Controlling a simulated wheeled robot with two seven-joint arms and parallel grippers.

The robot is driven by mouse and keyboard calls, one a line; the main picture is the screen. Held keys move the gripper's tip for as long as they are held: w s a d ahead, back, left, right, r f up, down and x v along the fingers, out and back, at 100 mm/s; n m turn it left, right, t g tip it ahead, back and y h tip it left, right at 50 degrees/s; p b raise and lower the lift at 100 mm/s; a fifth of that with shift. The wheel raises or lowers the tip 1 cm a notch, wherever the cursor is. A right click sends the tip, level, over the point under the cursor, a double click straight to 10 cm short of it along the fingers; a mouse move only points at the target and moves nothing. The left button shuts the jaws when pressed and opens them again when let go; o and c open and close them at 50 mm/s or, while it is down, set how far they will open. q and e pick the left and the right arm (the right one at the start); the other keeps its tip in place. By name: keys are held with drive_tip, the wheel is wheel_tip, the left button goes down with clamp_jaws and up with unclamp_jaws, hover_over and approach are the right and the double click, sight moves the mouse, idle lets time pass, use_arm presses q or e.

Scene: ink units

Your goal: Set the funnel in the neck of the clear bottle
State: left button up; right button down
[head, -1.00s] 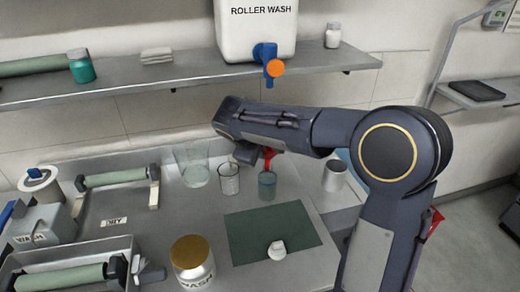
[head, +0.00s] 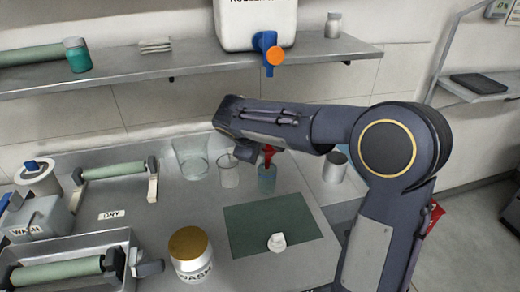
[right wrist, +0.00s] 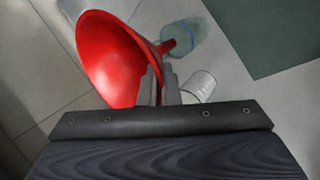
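My right gripper (head: 250,154) is shut on the red funnel (head: 269,152), which also shows in the right wrist view (right wrist: 110,55) beside the gripper's fingers (right wrist: 158,85). The clear bottle (head: 267,180), bluish and see-through, stands on the bench just below the funnel. In the right wrist view the funnel's narrow spout points at the bottle (right wrist: 187,40) and overlaps its top. I cannot tell whether the spout is inside the neck or just over it. My left gripper is not in view.
A small beaker (head: 228,172) stands close left of the bottle, with a larger beaker (head: 191,160) beyond. A metal cup (head: 335,168) stands to the right. A green mat (head: 250,222) bears a small white item (head: 277,242). A gold-lidded jar (head: 191,258) is in front. The shelf (head: 180,66) runs above.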

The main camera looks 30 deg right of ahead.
drive_tip(key=shift+f+b, duration=0.45)
drive_tip(key=shift+f, duration=0.1)
idle(0.6)
drive_tip(key=c, duration=1.9)
unclamp_jaws()
drive_tip(key=shift+c, duration=0.2)
drive_tip(key=shift+r, duration=0.1)
drive_tip(key=p+v, duration=0.6)
drive_tip(key=v, duration=0.5)
drive_tip(key=s+d+f+m+y, duration=0.25)
drive_tip(key=s+y, duration=0.25)
drive_tip(key=s, duration=0.8)
drive_tip(key=s+a+f+m+y, duration=0.2)
drive_tip(key=s+a+m, duration=0.1)
drive_tip(key=s, duration=0.3)
drive_tip(key=s+a+f+m+t+y, duration=0.1)
drive_tip(key=s+a+f+m+y, duration=0.1)
drive_tip(key=s, duration=0.4)
drive_tip(key=shift+a+f+m+y, duration=0.25)
drive_tip(key=shift+a+m+y, duration=0.05)
drive_tip(key=shift+a+m, duration=0.5)
